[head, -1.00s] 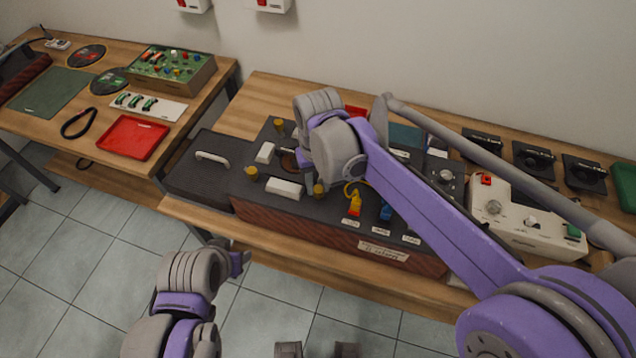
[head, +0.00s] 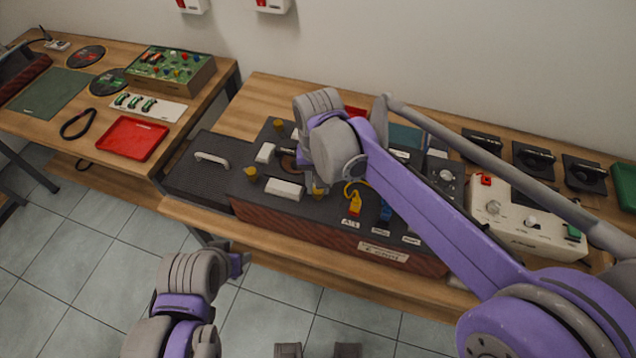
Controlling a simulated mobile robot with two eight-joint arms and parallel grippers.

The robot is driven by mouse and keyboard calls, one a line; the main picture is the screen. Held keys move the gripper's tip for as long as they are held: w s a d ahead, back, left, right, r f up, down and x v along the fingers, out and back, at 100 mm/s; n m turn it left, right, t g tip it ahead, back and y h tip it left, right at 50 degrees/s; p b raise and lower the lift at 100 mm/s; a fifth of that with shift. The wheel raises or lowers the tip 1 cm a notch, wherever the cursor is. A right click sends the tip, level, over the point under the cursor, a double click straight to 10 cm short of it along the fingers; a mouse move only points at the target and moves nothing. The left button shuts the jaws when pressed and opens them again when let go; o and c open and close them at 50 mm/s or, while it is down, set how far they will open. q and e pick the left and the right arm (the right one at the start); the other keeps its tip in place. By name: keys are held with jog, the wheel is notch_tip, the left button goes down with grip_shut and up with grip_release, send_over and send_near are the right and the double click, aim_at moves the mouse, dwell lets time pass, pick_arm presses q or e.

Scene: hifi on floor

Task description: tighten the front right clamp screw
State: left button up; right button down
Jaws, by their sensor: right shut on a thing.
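The front right clamp screw (head: 319,190) is a small brass-yellow knob on the dark top of the hi-fi unit (head: 300,207), partly hidden under my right wrist. My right gripper (head: 317,181) is pointed down at this screw and shut on it; its fingertips are mostly hidden by the wrist. The front left screw (head: 251,173) and the back left screw (head: 279,125) are similar knobs and stand free. A fourth knob is not visible behind my arm. My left gripper (head: 240,262) hangs in front of the bench, away from the unit; its jaws are not clear.
White blocks (head: 284,189), a yellow plug (head: 355,204) and a blue plug (head: 385,212) sit close to the screw. A cream instrument (head: 515,215) stands to the right. A dark lid with a handle (head: 211,158) is at the left. A red tray (head: 132,138) lies on the side bench.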

jog(key=c, duration=0.6)
grip_release()
pick_arm(q)
jog(key=shift+w+r+p, duration=0.15)
jog(key=shift+r+p, duration=0.15)
jog(key=shift+r, duration=0.15)
pick_arm(e)
notch_tip(320, 180, up, 11)
jog(key=shift+f, duration=0.1)
